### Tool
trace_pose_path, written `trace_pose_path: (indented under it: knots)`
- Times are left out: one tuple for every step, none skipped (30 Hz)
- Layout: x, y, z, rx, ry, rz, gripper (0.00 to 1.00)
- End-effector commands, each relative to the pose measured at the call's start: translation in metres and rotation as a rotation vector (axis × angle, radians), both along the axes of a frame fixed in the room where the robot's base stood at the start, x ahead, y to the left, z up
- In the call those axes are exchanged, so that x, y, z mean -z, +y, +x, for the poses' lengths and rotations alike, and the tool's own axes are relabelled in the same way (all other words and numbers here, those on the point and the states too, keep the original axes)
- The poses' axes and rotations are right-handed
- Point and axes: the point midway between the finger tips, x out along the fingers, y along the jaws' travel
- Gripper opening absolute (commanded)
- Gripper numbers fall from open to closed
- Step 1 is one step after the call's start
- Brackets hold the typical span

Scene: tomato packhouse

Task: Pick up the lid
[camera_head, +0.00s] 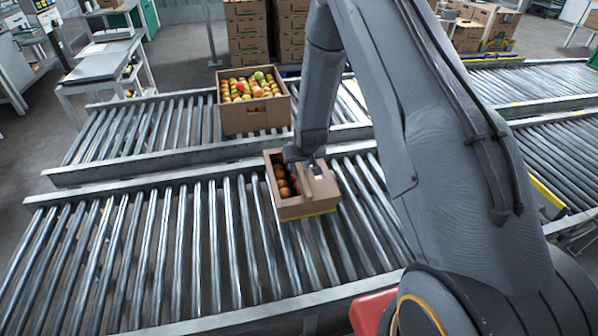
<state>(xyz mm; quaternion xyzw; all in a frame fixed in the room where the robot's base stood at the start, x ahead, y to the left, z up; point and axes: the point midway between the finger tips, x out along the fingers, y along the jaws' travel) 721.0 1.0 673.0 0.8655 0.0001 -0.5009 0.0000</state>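A small cardboard box (305,209) holding red-orange tomatoes (284,182) sits on the near roller conveyor. A flat tan cardboard piece (322,186), possibly the lid, covers the right part of its top; the tomatoes show at the left. My gripper (309,172) is at the end of my grey arm, over the top of this box and right at the tan piece. The fingers are small and partly hidden, so I cannot tell whether they touch or hold it.
A larger open carton (255,112) full of red, yellow and green tomatoes stands on the far conveyor (150,130). The near conveyor (150,250) is clear left of the small box. Stacked cartons (247,35) stand behind. A grey table (105,62) is at the back left.

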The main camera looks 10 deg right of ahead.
Motion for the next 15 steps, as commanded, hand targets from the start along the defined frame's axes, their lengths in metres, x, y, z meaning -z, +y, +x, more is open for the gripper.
trace_pose_path:
  knots:
    - [0.0,0.0,-0.0001,0.0,0.0,0.0,0.38]
    - [0.0,0.0,-0.0001,0.0,0.0,0.0,0.33]
    - [0.0,0.0,-0.0002,0.0,0.0,0.0,0.26]
    - [0.0,0.0,-0.0002,0.0,0.0,0.0,0.21]
    - [0.0,0.0,-0.0002,0.0,0.0,0.0,0.16]
    - [-0.0001,0.0,-0.0003,0.0,0.0,0.0,0.09]
    - [-0.0001,0.0,-0.0003,0.0,0.0,0.0,0.04]
    - [0.0,0.0,-0.0004,0.0,0.001,0.0,0.0]
    - [0.0,0.0,-0.0004,0.0,0.001,0.0,0.0]
    - [-0.0002,0.0,-0.0003,0.0,0.0,0.0,0.0]
    - [-0.0002,0.0,-0.0003,0.0,0.0,0.0,0.0]
    - [-0.0002,-0.0001,-0.0003,0.0,0.0,0.0,0.0]
    - [-0.0002,-0.0001,-0.0003,0.0,0.0,0.0,0.0]
    - [-0.0002,-0.0001,-0.0003,0.0,0.0,0.0,0.0]
    - [-0.0003,-0.0001,-0.0003,0.0,0.0,0.0,0.0]
